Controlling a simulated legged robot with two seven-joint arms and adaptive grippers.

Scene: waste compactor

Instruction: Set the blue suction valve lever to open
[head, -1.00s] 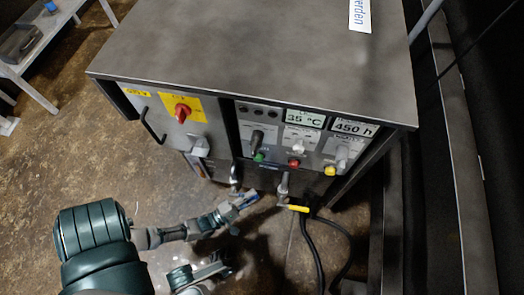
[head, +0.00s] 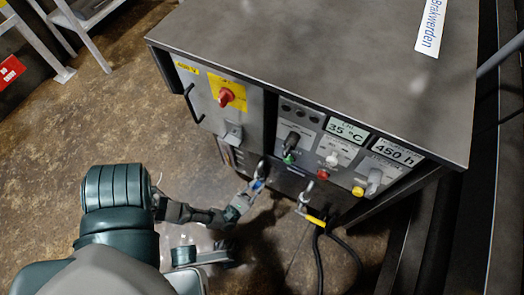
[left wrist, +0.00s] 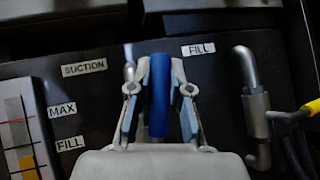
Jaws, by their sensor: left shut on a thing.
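The blue suction valve lever (left wrist: 158,95) stands upright in the left wrist view, right of the SUCTION label (left wrist: 84,67). My left gripper (left wrist: 160,72) is shut on it, one finger on each side. In the head view the blue lever (head: 257,185) is a small patch below its metal valve (head: 262,168) on the cabinet's lower front, at the tip of my left gripper (head: 250,190). The gripper hides part of the lever and valve. My right gripper is not in view.
The cabinet (head: 330,70) has switches above. Floor (head: 120,125) is open at left.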

